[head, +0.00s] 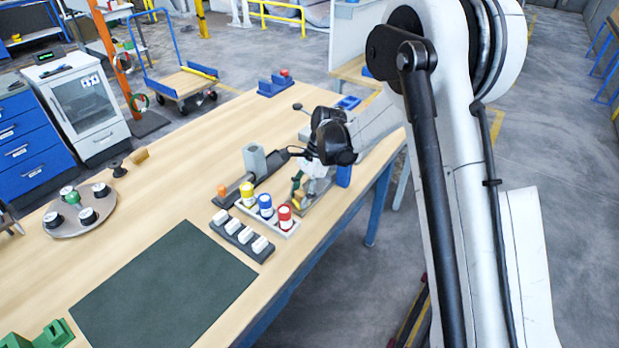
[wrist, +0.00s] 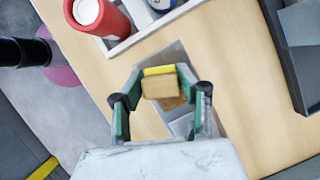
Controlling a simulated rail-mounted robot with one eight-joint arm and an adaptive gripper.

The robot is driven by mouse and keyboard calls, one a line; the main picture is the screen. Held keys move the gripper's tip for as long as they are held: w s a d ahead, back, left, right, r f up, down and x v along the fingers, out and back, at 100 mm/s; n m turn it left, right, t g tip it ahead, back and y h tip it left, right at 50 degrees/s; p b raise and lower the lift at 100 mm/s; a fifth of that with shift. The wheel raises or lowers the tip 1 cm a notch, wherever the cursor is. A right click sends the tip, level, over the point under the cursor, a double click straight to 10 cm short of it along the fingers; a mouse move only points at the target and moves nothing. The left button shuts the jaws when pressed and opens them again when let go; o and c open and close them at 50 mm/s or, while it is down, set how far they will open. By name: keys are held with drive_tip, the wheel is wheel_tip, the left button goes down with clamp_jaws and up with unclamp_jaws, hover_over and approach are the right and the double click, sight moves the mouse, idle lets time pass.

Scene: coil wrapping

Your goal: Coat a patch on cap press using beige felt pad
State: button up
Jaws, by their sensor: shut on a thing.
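My gripper (wrist: 161,76) has green fingers and is shut on the beige felt pad (wrist: 161,88), a small tan block with a yellow strip along its far edge. In the head view my gripper (head: 298,184) is low over the table near its right edge, behind the colored jars; the pad cannot be made out there. Under the pad lies a grey tray (wrist: 178,52); whether they touch is unclear. The cap press is probably the dark base with a grey upright block (head: 254,160) and orange knob, left of my gripper. Its dark edge probably shows in the wrist view (wrist: 285,62).
A rack with yellow, blue and red jars (head: 265,207) stands close in front of my gripper. A dark holder with white blocks (head: 242,237) is beside it. A dark green mat (head: 165,290) lies clear. A round tray (head: 80,212) with several pots is at left.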

sight(286, 200)
drive_tip(key=w+a, duration=0.1)
drive_tip(key=w+a+b, duration=0.1)
drive_tip(key=a, duration=0.1)
drive_tip(key=shift+w+a+f, duration=0.1)
drive_tip(key=shift+w, duration=0.15)
drive_tip(key=shift+w+f+b, duration=0.1)
drive_tip(key=shift+b, duration=0.35)
drive_tip(key=shift+s, duration=0.2)
drive_tip(key=shift+s+d+b, duration=0.45)
drive_tip(key=shift+s+d, duration=0.55)
drive_tip(key=shift+d, duration=0.3)
drive_tip(key=shift+s+d+b, duration=0.45)
drive_tip(key=shift+s+d, duration=0.5)
drive_tip(key=shift+d, duration=0.3)
drive_tip(key=shift+s+d+r, duration=0.1)
drive_tip(key=shift+d+r, duration=0.1)
drive_tip(key=shift+r, duration=0.1)
wheel_tip(286, 200, up, 8)
drive_tip(key=p, duration=0.2)
drive_tip(key=shift+p, duration=0.4)
drive_tip(key=shift+f, duration=0.1)
